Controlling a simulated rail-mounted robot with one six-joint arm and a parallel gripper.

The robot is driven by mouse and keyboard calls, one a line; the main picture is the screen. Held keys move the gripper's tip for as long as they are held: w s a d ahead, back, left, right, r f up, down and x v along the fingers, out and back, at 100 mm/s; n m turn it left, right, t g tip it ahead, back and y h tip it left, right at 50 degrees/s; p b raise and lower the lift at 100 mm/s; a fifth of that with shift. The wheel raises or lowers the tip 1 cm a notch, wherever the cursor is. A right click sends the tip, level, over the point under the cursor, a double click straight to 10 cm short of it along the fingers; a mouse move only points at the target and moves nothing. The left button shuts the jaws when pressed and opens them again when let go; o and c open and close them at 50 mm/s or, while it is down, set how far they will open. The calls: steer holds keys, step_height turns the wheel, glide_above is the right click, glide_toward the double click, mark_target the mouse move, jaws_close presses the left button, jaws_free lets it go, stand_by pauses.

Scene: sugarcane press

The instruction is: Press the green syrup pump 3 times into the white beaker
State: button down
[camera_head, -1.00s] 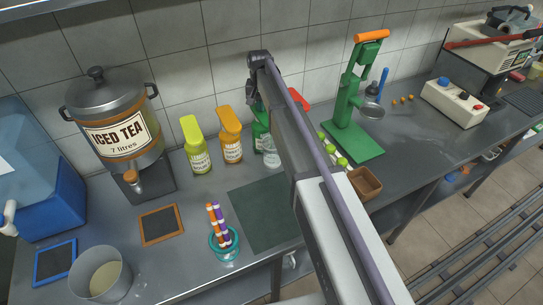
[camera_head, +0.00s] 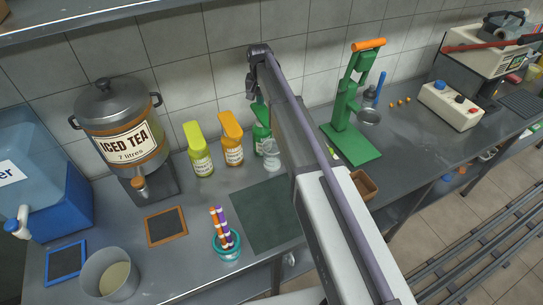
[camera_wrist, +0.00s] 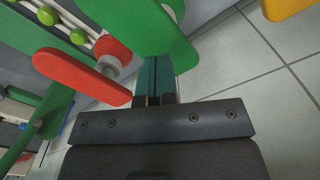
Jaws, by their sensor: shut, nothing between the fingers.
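The green syrup bottle (camera_head: 261,138) stands at the back of the counter, partly hidden behind my arm. Its green pump head (camera_wrist: 140,25) fills the upper middle of the wrist view. My gripper (camera_wrist: 156,62) is shut and empty, its teal fingertips at the pump head; I cannot tell whether they touch it. In the head view, my wrist hangs above the green bottle. The whitish, see-through beaker (camera_head: 272,157) stands just in front of the green bottle, partly covered by my arm.
Orange (camera_head: 231,148) and yellow-green (camera_head: 200,160) pump bottles stand left of the green one. A red pump head (camera_wrist: 80,77) is close beside it. A green press (camera_head: 352,120) stands to the right. The dark mat (camera_head: 258,215) in front is clear.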

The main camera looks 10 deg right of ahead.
mark_target(261, 110)
steer(key=shift+f, duration=0.15)
stand_by(0.3)
steer(key=shift+f+b, duration=2.4)
steer(key=shift+b, duration=0.15)
step_height(261, 110, up, 5)
steer(key=p, duration=0.5)
steer(key=shift+f, duration=0.15)
steer(key=shift+f+b, duration=2.5)
steer(key=shift+b, duration=0.1)
steer(key=shift+r+p, duration=2.65)
